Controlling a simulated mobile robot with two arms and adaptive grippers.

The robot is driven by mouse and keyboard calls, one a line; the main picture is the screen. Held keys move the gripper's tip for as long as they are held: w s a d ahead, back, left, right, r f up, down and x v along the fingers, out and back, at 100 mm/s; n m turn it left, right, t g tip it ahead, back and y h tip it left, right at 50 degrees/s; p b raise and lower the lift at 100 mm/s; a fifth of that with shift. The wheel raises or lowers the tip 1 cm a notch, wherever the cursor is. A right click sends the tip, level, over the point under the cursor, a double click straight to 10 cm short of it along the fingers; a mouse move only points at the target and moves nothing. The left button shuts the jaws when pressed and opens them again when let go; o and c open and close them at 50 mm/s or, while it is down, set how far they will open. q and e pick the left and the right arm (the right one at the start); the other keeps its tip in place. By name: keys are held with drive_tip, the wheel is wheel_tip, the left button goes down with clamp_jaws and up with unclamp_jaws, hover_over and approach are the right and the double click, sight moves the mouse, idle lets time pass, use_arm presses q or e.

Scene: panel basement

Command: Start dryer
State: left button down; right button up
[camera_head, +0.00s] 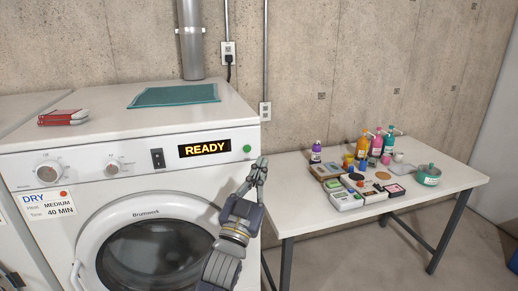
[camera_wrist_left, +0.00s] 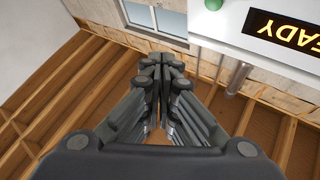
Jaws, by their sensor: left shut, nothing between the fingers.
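The white dryer (camera_head: 180,195) stands at the left with its round door closed. Its display (camera_head: 204,149) reads READY in yellow. A green button (camera_head: 247,149) is at the panel's right end, and it also shows in the left wrist view (camera_wrist_left: 213,4). The panel has two dials, a left one (camera_head: 48,169) and a right one (camera_head: 113,164), and a black switch (camera_head: 157,158). A card (camera_head: 48,204) reads DRY, Heat MEDIUM, Time 40 MIN. My left gripper (camera_head: 261,163) is shut and empty, its tips a little below and right of the green button. Contact cannot be told.
At right, a white table (camera_head: 452,178) holds paint bottles (camera_head: 362,144), boxes (camera_head: 344,200) and a green pot (camera_head: 428,175). A gap lies between dryer and table.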

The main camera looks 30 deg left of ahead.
sight(247, 149)
use_arm(q)
drive_tip(key=shift+w+a+b, duration=0.2)
drive_tip(key=shift+w+a, duration=0.7)
drive_tip(key=shift+a, duration=0.25)
drive_tip(key=shift+w+a+b, duration=0.25)
drive_tip(key=shift+w+a, duration=0.7)
drive_tip(key=shift+a, duration=0.25)
drive_tip(key=shift+w+a+b, duration=0.2)
drive_tip(key=shift+w+a, duration=0.7)
drive_tip(key=shift+a, duration=0.25)
use_arm(e)
drive_tip(key=shift+s+a+f, duration=0.15)
drive_tip(key=shift+s+f, duration=0.1)
drive_tip(key=shift+f, duration=0.3)
drive_tip(key=shift+a, duration=0.15)
use_arm(q)
drive_tip(key=shift+w+a, duration=0.3)
